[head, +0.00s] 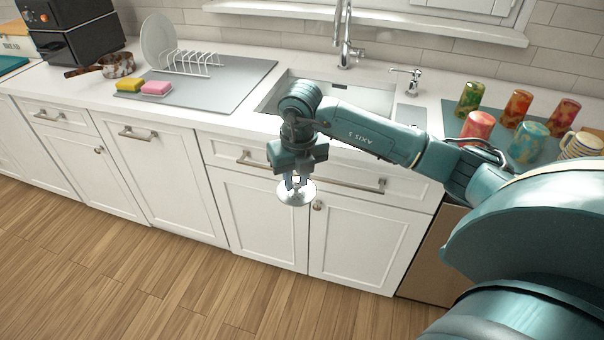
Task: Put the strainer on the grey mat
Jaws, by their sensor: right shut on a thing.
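The strainer (296,194) is a small round metal disc, held roughly level in the air in front of the cabinet doors, below the counter edge. My right gripper (295,180) points down and is shut on the strainer's top knob; the fingertips hide part of it. The grey mat (238,82) lies flat on the counter left of the sink, up and to the left of my right gripper. My left gripper is not in view.
The mat's right part is bare. The sink (350,97) and tap (345,40) are right of it. Several colourful cups (516,108) stand far right.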

